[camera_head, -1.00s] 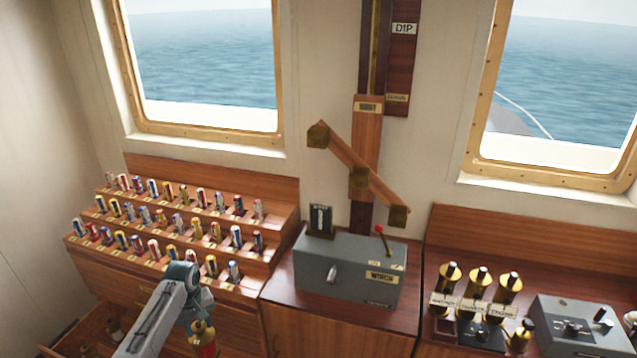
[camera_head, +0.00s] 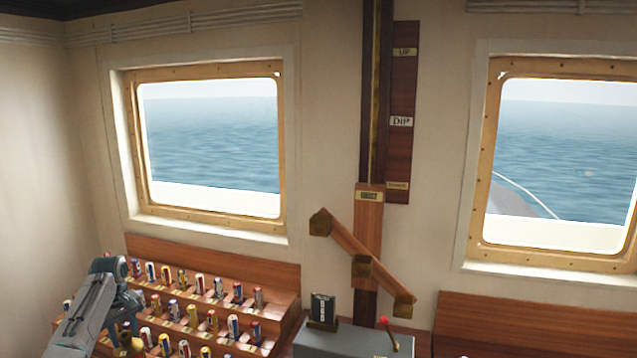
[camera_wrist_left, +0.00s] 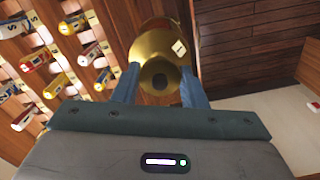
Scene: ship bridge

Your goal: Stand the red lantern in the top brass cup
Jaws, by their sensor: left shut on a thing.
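Three brass cups sit on a slanted wooden bar on the wall post. The top brass cup (camera_head: 320,222) is at the bar's upper left end, the middle cup (camera_head: 362,266) on the post, the lowest cup (camera_head: 404,306) at the lower right. All look empty from here. My left gripper (camera_head: 127,328) is at the lower left, in front of the flag rack and well left of and below the top cup. It is shut on the lantern (camera_head: 128,346), whose brass top shows; its red body is out of frame. The left wrist view shows the lantern's brass end (camera_wrist_left: 155,48) between the fingers. My right gripper is not in view.
A stepped wooden rack (camera_head: 275,291) holds several rolled flags behind my left gripper. A grey winch box (camera_head: 345,342) with a red-knobbed lever stands below the bar.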

